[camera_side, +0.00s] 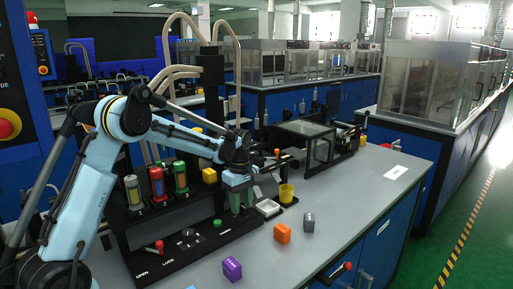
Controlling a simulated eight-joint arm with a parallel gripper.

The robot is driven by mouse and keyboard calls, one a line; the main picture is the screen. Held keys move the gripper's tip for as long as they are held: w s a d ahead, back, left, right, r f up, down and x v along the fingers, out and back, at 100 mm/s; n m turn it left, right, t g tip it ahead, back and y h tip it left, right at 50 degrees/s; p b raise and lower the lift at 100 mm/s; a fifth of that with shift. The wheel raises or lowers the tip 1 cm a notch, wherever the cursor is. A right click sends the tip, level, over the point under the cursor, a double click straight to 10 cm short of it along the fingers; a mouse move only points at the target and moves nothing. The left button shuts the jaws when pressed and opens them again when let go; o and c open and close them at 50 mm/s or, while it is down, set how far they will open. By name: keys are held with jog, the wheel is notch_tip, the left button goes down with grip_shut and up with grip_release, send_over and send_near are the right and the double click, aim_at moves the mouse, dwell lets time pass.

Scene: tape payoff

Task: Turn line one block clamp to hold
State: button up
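My gripper (238,199) points down above the right part of the black fixture (213,246). Its fingers are small and dark against the fixture, so I cannot tell whether they are open or shut. A red-knobbed lever (156,246) sits at the fixture's left end, near the printed words OPEN and LOCK. My gripper is apart from this lever, to its right. No label naming line one or a hold position is readable, so I cannot tell which part is the line one block clamp. A small metal block (188,236) and a round green-topped part (217,223) sit on the fixture.
Behind stands a rack with yellow, red (157,183) and green cylinders and a yellow cube (209,175). A yellow cup (286,194) and white tray (267,207) are right of my gripper. Purple (232,269), orange (282,233) and grey (308,222) blocks lie on the grey bench (350,205).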

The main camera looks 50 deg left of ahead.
aim_at(242, 206)
notch_tip(242, 206, up, 12)
dwell(0.7)
jog(key=s+d+r+m+t, duration=0.3)
jog(key=s+d+m, duration=0.4)
jog(key=d+m, duration=0.1)
jog(key=s+d+f+m+t, duration=0.4)
jog(key=s+d+m, duration=0.3)
jog(key=s+m, duration=0.2)
jog(key=shift+f+m, duration=0.6)
jog(key=shift+f, duration=0.3)
